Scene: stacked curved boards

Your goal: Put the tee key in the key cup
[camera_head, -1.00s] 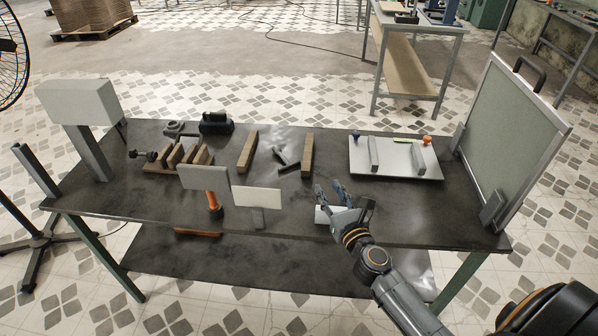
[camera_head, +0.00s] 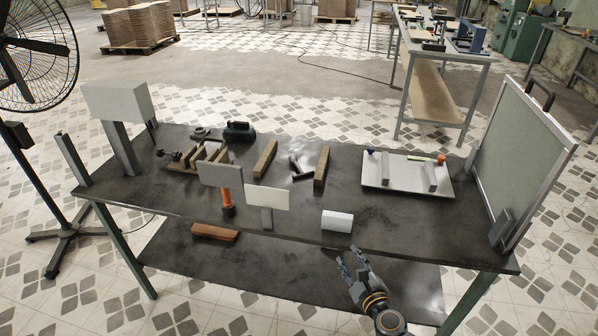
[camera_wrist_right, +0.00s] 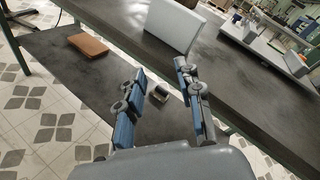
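A dark T-shaped piece (camera_head: 299,168), which looks like the tee key, lies on the dark table (camera_head: 390,222) left of a wooden bar. I cannot tell which thing is the key cup. My right gripper (camera_head: 350,262) is open in front of the table's front edge, below the tabletop. A white rounded block (camera_head: 337,221) stands on the table near that edge, above the gripper in the picture. The right wrist view shows the fingers (camera_wrist_right: 158,72) apart, with a small dark and pale object (camera_wrist_right: 161,92) showing between them, apparently untouched. My left gripper is out of view.
An orange-handled tool (camera_head: 225,197) and upright pale panels (camera_head: 267,198) stand near the front edge. Wooden bars (camera_head: 265,158) lie behind. A grey tray (camera_head: 407,184) and tall framed board (camera_head: 520,155) are at right. The lower shelf (camera_head: 290,265) holds a brown piece (camera_head: 214,232).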

